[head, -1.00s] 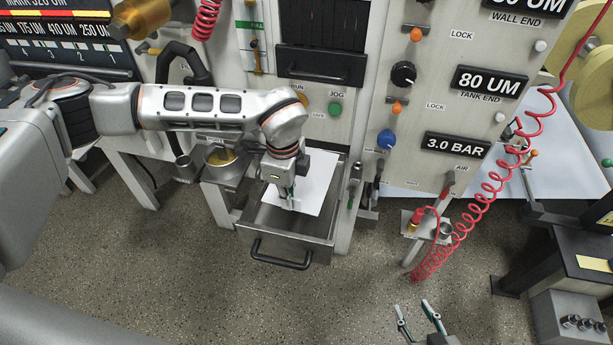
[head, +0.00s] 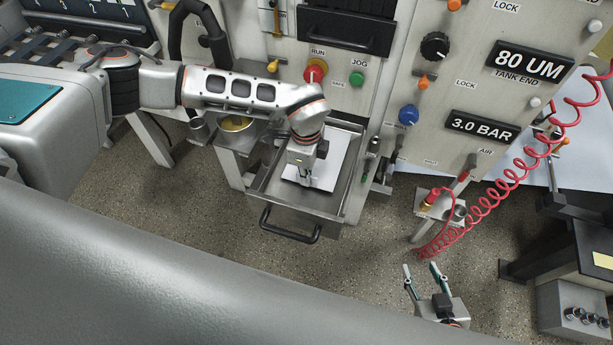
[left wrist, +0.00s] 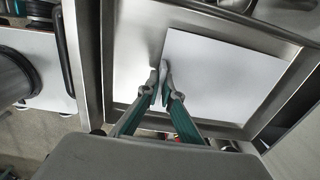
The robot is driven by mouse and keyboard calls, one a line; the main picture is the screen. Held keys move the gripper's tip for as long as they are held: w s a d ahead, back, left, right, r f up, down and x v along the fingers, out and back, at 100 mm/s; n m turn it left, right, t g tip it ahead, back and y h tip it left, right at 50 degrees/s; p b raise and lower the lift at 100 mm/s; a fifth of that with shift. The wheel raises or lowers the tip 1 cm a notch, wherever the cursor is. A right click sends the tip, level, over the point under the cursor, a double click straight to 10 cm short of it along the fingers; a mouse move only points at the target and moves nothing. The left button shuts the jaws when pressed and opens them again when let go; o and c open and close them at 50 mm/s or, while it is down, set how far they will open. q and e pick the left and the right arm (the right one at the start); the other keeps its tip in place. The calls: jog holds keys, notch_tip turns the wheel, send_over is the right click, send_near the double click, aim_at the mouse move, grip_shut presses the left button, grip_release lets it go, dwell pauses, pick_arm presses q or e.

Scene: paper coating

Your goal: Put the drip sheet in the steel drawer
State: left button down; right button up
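The drip sheet (head: 333,168), a white square, is within the rim of the pulled-out steel drawer (head: 264,200). It also shows in the left wrist view (left wrist: 225,75), within the drawer walls (left wrist: 307,75). Whether it rests flat on the drawer floor is hard to tell. My left gripper (head: 306,184) points down into the drawer. In the left wrist view its fingertips (left wrist: 164,84) are close together at the sheet's near left corner and appear shut on it. My right gripper (head: 421,277) is open and empty, low in the head view, away from the drawer.
The drawer handle (head: 288,230) faces the clear speckled floor. A cup with yellow contents (head: 236,124) stands left of the drawer. Red (head: 316,71) and green (head: 357,76) buttons are above. A coiled red hose (head: 500,183) hangs at the right.

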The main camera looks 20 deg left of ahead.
pick_arm(q)
jog(key=shift+f, duration=0.55)
jog(key=shift+f, duration=0.1)
jog(key=c, duration=2.4)
grip_release()
jog(key=shift+o, duration=0.8)
jog(key=shift+w+r, duration=0.1)
jog(key=shift+r, duration=0.4)
notch_tip(320, 180, up, 11)
jog(key=shift+r+b, duration=0.15)
jog(key=shift+b, duration=0.15)
